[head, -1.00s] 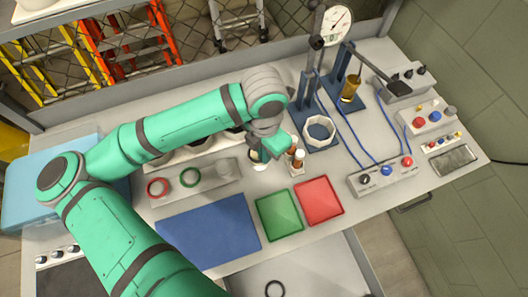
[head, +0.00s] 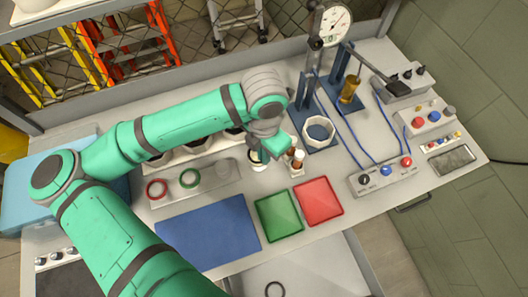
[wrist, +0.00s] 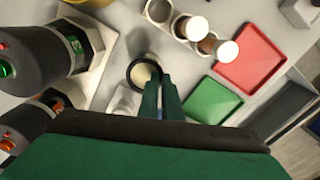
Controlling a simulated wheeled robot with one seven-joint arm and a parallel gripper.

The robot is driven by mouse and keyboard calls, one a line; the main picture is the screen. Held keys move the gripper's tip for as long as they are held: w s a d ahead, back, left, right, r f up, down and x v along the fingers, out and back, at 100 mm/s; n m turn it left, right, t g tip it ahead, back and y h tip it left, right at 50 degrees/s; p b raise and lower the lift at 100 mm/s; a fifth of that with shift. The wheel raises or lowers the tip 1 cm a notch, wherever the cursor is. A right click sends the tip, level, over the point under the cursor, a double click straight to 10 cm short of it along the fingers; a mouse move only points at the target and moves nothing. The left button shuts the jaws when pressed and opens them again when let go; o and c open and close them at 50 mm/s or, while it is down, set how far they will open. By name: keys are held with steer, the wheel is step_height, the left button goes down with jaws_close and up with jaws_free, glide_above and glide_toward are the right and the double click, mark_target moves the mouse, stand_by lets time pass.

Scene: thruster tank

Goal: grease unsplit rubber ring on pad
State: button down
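My gripper (wrist: 161,92) points down over a small round cream pad (wrist: 146,73). Its two green fingers are close together, with their tips at the right edge of a black rubber ring (wrist: 130,76). The ring looks held at its edge. It encircles the pad as seen from the wrist; whether it touches the pad I cannot tell. In the head view the gripper (head: 259,158) hides most of the pad's top, and the ring cannot be made out there.
Brown bottles with white caps (head: 296,158) stand close right of the gripper. A green tray (head: 279,215), a red tray (head: 318,201) and a blue mat (head: 208,231) lie in front. Red (head: 157,188) and green (head: 189,178) rings sit on a grey rack. Another black ring (head: 275,289) lies below.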

steer(key=shift+f, duration=0.5)
stand_by(0.5)
steer(key=n, duration=0.4)
steer(key=shift+n, duration=0.3)
steer(key=shift+a+m, duration=0.1)
steer(key=shift+m, duration=1.9)
steer(key=m, duration=0.5)
steer(key=shift+s, duration=0.15)
steer(key=shift+f, duration=0.1)
